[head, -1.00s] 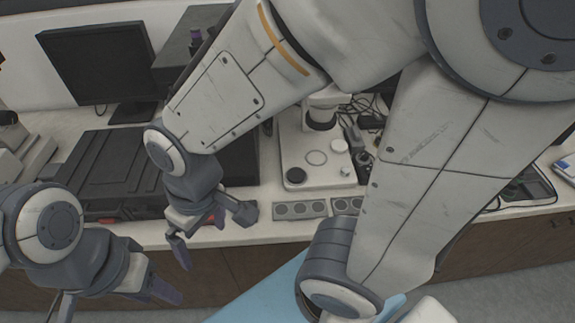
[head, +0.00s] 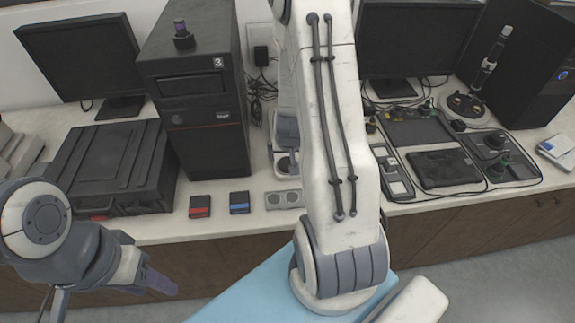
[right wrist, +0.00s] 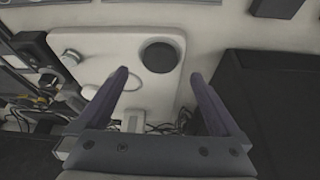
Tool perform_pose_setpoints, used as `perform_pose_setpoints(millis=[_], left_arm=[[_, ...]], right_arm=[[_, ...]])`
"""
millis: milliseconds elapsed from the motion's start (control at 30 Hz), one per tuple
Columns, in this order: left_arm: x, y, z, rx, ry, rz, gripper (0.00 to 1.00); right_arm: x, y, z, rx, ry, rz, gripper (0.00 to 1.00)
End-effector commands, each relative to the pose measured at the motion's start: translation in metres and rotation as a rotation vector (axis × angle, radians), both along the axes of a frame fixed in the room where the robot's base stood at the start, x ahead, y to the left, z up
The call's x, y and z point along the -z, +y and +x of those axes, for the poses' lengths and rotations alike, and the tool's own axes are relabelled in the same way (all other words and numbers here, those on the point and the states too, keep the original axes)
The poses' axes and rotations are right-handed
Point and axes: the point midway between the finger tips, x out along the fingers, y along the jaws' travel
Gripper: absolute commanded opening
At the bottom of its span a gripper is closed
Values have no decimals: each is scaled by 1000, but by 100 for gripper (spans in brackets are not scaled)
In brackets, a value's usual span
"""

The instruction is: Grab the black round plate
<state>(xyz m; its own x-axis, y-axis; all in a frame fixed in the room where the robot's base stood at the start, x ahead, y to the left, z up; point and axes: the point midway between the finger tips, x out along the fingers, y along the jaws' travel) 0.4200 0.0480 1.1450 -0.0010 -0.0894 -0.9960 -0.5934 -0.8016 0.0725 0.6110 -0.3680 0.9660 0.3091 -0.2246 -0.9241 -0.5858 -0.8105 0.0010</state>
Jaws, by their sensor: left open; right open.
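The black round plate (right wrist: 159,57) lies on the white base (right wrist: 105,50) in the right wrist view. My right gripper (right wrist: 160,74) is open and empty, with its two fingers apart; the plate shows between and just beyond the fingertips. I cannot tell the height of the fingers above the plate. In the head view my right arm hides most of the white base (head: 273,168), and the right gripper itself is not clear there. My left gripper (head: 158,284) is at the lower left of the head view, open, empty and away from the plate.
A black case (head: 110,170) and a dark tower (head: 195,95) stand left of the white base. Red (head: 200,206) and blue (head: 240,202) small boxes and a grey block with round recesses (head: 284,199) lie along the front edge. Trays and a monitor (head: 412,45) are at right.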

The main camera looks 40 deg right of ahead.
Motion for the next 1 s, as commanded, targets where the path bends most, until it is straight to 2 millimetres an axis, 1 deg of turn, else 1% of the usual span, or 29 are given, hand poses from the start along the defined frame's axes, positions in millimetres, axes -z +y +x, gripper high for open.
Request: perform_pose_setpoints(millis=[33, 167, 267, 433, 500, 600, 900, 967, 1000], left_arm=[[0, 0, 0, 0, 0, 0, 50], [-1, 0, 0, 0, 0, 0, 50], [-4, 0, 0, 0, 0, 0, 50], [-12, 0, 0, 0, -1, -1, 50], [-13, 0, 0, 0, -1, -1, 50], [-14, 0, 0, -1, -1, -1, 50], [-14, 0, 0, -1, 0, 0, 50], [-14, 0, 0, -1, 0, 0, 50], [-14, 0, 0, -1, 0, 0, 50]], right_arm=[[5, -1, 1, -1, 2, 1, 100], [10, -2, 4, 0, 0, 1, 100], [18, -4, 6, -2, 2, 2, 100], [37, -9, 12, -1, 3, 3, 100], [46, -11, 15, 0, 2, 3, 100], [53, -13, 18, -1, 0, 1, 100], [56, -13, 19, -3, -1, 0, 100], [56, -13, 19, -2, -2, 1, 77], [56, -13, 19, -2, -2, 1, 62]])
